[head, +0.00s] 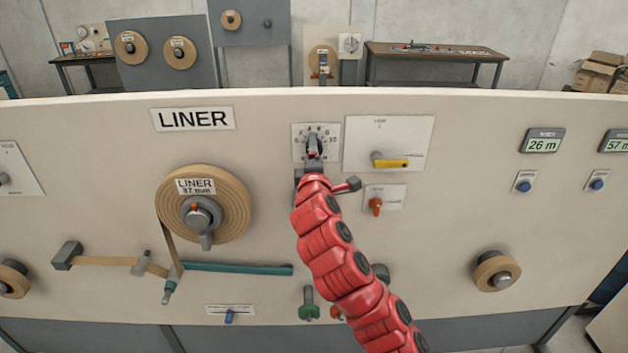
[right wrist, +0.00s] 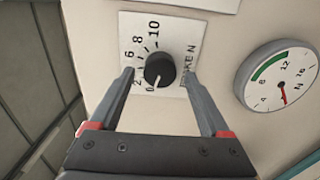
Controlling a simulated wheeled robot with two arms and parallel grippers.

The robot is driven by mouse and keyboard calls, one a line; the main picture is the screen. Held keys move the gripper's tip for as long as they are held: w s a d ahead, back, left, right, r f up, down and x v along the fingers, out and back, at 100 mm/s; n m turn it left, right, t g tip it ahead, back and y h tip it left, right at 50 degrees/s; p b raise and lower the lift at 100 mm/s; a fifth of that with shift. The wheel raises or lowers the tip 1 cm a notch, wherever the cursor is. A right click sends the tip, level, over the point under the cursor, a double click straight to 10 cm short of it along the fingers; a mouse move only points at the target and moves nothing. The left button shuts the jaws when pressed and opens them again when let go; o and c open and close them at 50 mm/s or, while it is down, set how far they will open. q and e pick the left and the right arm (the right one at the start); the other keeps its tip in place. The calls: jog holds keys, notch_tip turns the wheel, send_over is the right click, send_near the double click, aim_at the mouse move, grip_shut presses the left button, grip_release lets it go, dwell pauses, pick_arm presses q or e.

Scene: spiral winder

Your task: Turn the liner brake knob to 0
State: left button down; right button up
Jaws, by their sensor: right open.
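The liner brake knob (right wrist: 160,70) is a round black knob on a white scale plate (right wrist: 178,25) marked from 0 to 10. In the right wrist view its white mark points down, close to the 0. In the head view the plate (head: 329,130) is right of the LINER sign, and my gripper largely covers the knob. My right gripper (right wrist: 160,73) is open, with one finger on each side of the knob and gaps visible. I cannot tell how deep the tips reach. It also shows in the head view (head: 313,150). My left gripper is not in view.
A round gauge (right wrist: 280,85) with a green arc and red needle is beside the plate. A yellow handle (head: 391,163) and an orange switch (head: 376,206) are right of my arm. The liner roll (head: 232,210) is on the left. The panel around the knob is flat.

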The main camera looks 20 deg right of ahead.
jog(key=p+v, duration=1.2)
jog(key=v, duration=0.4)
